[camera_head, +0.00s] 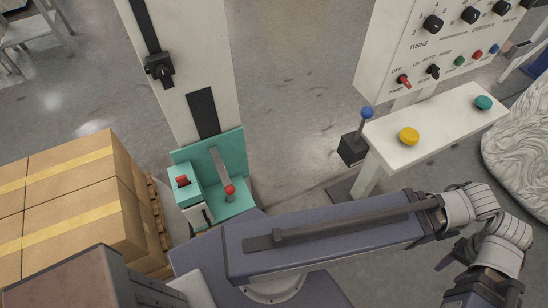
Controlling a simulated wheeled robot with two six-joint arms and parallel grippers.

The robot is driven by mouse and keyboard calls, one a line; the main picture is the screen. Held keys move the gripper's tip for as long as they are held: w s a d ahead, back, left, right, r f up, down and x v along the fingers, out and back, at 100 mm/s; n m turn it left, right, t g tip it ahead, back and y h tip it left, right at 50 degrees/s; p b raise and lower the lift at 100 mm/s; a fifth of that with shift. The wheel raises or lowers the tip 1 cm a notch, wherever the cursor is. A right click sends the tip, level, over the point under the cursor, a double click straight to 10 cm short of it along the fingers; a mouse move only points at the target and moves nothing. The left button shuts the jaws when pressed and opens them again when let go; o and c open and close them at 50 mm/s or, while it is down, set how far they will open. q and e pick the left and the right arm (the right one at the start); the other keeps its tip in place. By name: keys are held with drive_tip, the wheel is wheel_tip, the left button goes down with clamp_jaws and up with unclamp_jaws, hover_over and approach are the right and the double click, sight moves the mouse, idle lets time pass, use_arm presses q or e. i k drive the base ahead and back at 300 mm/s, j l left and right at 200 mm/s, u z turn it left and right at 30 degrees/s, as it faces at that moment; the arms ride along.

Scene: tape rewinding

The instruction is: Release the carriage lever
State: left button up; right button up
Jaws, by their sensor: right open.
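A teal carriage (240,152) sits low on a tall pale mast at the left of centre. A grey lever (219,165) with a red ball knob (230,190) slants across its front. A small teal box with a red switch (183,181) is beside it. My right arm reaches across the lower middle to the right. My right gripper (478,290) is at the bottom right corner, partly cut off by the frame edge. It is open, well away from the red-knobbed lever and not touching it. My left gripper is not in view.
A white control panel (400,50) with knobs stands at upper right. Below it, a white ledge (445,118) carries yellow and green buttons, beside a blue-knobbed lever (367,113). Cardboard boxes (70,190) on a pallet stand left. A wrapped roll (522,150) is far right. Open floor lies centre.

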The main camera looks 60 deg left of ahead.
sight(229, 190)
drive_tip(key=u, duration=2.7)
